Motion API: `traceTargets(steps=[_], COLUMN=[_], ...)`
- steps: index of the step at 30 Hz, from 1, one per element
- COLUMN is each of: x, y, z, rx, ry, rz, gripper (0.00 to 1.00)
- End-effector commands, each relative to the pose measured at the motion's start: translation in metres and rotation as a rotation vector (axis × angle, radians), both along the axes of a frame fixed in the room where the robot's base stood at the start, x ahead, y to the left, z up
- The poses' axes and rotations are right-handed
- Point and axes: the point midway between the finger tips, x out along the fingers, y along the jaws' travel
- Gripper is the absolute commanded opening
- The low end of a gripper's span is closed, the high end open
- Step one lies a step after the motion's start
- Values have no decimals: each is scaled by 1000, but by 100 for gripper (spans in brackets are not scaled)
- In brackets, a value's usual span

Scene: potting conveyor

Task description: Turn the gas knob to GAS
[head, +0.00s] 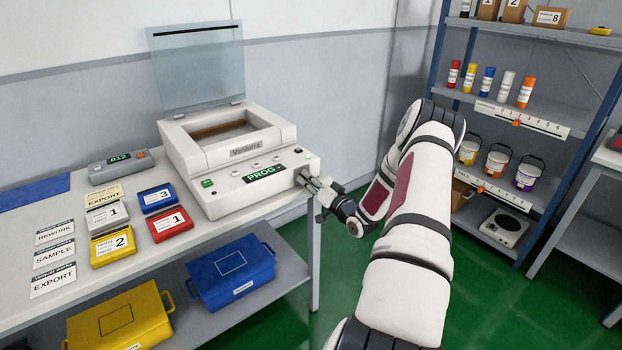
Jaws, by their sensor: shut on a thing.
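A white sealing machine (240,150) labelled Ventoria stands on the bench with its clear lid (197,65) raised. Its sloped front panel has a dark display (264,174) with green text that reads PROG and a digit, a green button (207,183) and small dark controls. My gripper (308,180) is at the right end of this panel, its fingers shut on a small part there, which I take to be the gas knob. The fingers hide the knob, so its pointer and any GAS mark cannot be read.
On the bench left of the machine lie red (170,224), blue (157,198), yellow (112,245) and grey boxes, label cards (53,254) and a grey device (120,167). Blue (231,270) and yellow bins sit on the lower shelf. A blue rack (455,100) with bottles and buckets stands right.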

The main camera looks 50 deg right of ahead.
Motion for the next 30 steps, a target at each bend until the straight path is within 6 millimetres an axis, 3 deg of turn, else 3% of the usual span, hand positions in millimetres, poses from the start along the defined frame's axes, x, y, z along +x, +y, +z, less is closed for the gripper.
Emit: traceTargets(steps=[12, 29, 30], x=[-1, -1, -1], y=[0, 0, 0], z=[-1, -1, -1], rx=[187, 213, 213], ry=[-43, -49, -49], rz=[0, -1, -1], gripper=[0, 0, 28])
